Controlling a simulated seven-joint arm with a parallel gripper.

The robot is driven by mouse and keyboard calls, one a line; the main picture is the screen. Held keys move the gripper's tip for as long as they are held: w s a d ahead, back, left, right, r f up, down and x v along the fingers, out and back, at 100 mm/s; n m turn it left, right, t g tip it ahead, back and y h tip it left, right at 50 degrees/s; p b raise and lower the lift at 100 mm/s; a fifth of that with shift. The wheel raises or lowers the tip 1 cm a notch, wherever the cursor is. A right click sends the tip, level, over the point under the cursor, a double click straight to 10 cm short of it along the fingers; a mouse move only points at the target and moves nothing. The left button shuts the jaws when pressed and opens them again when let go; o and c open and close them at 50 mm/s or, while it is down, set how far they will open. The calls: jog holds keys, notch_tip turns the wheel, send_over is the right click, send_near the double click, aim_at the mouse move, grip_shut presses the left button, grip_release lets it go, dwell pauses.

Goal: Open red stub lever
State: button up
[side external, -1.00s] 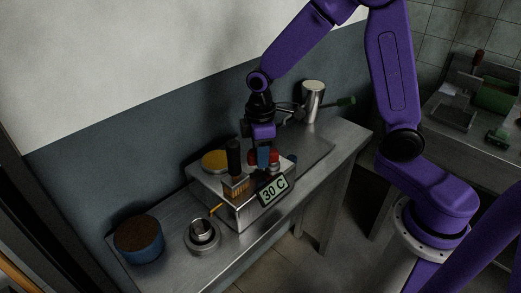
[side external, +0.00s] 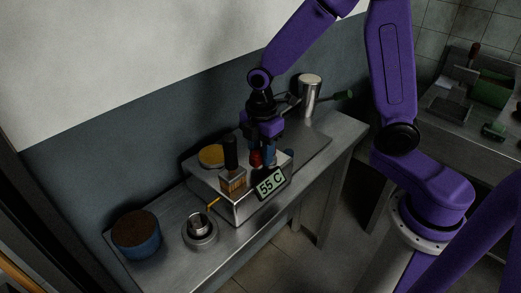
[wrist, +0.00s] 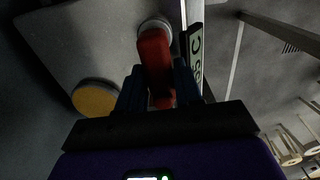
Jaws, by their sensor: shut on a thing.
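The red stub lever (side external: 256,158) sits on top of the metal steamer box (side external: 233,207). In the wrist view the lever (wrist: 155,50) runs from a pale round pivot down between my two dark fingers. My gripper (side external: 263,153) points down over the box and is shut on the lever; its fingertips (wrist: 160,82) flank the red bar. The display (side external: 270,182) on the box's front corner reads 55 C. The lever's far end is partly hidden by my gripper.
A yellow round pad (side external: 211,155) and a black-topped amber part (side external: 232,178) stand on the box. A blue tub (side external: 136,238) and a small metal cup (side external: 199,228) stand on the bench's left. A steel pitcher (side external: 310,92) stands behind. The bench's right part is mostly bare.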

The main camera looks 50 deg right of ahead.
aim_at(261, 151)
dwell(0.4)
jog(key=o, duration=1)
jog(key=shift+c, duration=0.2)
jog(key=shift+r, duration=0.1)
notch_tip(261, 151, up, 17)
jog(key=shift+r, duration=0.15)
